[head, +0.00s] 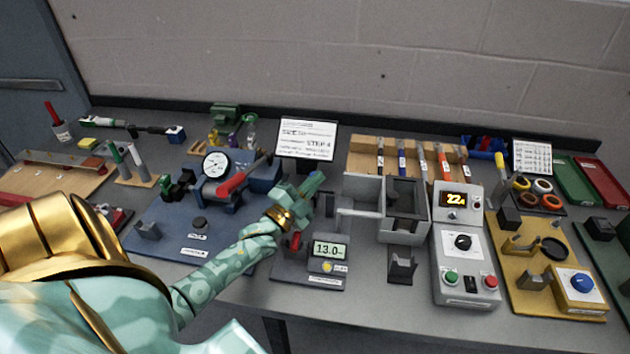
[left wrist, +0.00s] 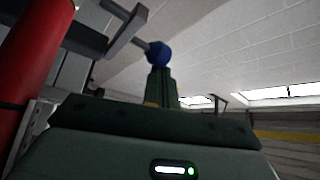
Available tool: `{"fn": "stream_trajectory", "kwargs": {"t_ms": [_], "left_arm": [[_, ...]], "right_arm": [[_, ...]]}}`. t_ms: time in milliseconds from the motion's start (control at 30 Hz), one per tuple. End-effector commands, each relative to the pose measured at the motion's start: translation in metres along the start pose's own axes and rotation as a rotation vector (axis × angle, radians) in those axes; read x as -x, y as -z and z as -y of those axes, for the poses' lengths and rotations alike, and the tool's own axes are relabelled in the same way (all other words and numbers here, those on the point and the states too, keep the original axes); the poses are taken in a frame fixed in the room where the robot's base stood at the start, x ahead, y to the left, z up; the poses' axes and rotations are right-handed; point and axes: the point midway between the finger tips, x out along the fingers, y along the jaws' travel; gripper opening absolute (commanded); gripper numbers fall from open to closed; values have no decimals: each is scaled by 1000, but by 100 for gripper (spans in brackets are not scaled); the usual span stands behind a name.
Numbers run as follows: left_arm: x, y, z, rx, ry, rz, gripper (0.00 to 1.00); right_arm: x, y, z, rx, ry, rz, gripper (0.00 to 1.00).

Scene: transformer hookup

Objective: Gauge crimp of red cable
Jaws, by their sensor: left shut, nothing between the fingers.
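A grey gauge device with a lit display (head: 325,250) reading about 13.0 stands at the front middle of the bench, with a small red part (head: 295,241) at its left. My left gripper (head: 314,184) is shut and empty, raised behind and above the display. In the left wrist view its dark fingers (left wrist: 163,88) point up past a blue knob (left wrist: 158,53), and a large red cylinder (left wrist: 35,65) fills the left edge. A reddish cable end (head: 444,162) lies on the wooden rack; I cannot tell if it is the red cable. My right gripper is not in view.
A blue press with a dial (head: 216,165) and red lever (head: 240,178) stands left of the gripper. A grey open box (head: 403,228) and a control unit (head: 465,265) reading about 22 stand right. A step card (head: 306,139) stands behind. A yellow station (head: 550,262) is farther right.

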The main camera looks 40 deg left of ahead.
Motion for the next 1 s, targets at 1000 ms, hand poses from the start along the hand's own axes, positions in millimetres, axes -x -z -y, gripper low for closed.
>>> {"fn": "stream_trajectory", "kwargs": {"t_ms": [1000], "left_arm": [[111, 12, 25, 1, -2, 2, 0]], "right_arm": [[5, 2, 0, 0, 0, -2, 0]]}}
